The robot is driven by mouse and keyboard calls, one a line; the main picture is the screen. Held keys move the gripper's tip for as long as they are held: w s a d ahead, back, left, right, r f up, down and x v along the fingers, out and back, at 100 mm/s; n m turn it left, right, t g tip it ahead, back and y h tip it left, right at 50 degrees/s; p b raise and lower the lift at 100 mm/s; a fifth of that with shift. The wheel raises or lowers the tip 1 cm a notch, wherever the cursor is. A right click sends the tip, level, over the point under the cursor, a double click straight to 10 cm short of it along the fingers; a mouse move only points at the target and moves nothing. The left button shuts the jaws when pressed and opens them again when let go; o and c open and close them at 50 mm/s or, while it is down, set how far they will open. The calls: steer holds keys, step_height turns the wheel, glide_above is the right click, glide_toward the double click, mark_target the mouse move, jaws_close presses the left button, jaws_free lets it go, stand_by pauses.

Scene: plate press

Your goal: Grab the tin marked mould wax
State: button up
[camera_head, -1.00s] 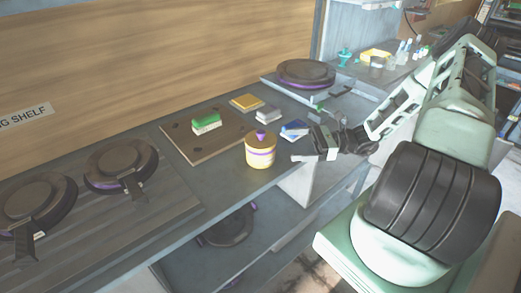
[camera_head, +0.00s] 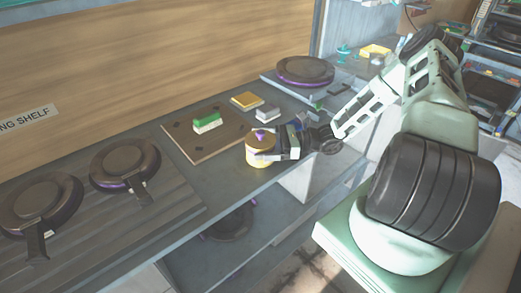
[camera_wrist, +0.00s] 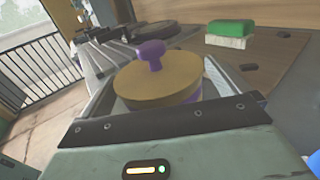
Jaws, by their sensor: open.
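The tin (camera_head: 257,157) is a round yellow pot with a purple knob on its lid, standing near the front edge of the shelf. In the wrist view its tan lid (camera_wrist: 158,80) and purple knob fill the middle, and a purple band shows at its side. No wording on it is readable. My gripper (camera_head: 262,148) is open at the tin, with its jaws on either side of it in the wrist view. Its near bar hides the lower part of the tin there. I cannot tell whether the jaws touch it.
A brown board (camera_head: 178,142) behind the tin carries a green-and-white block (camera_head: 207,122). A yellow block (camera_head: 246,100) and a grey block (camera_head: 268,114) lie nearby. Dark round plates (camera_head: 125,163) sit at the left, and another (camera_head: 305,70) at the back. Bare shelf lies left of the tin.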

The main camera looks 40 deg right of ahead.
steer(key=c, duration=1)
steer(key=shift+c, duration=0.2)
steer(key=shift+r, duration=0.15)
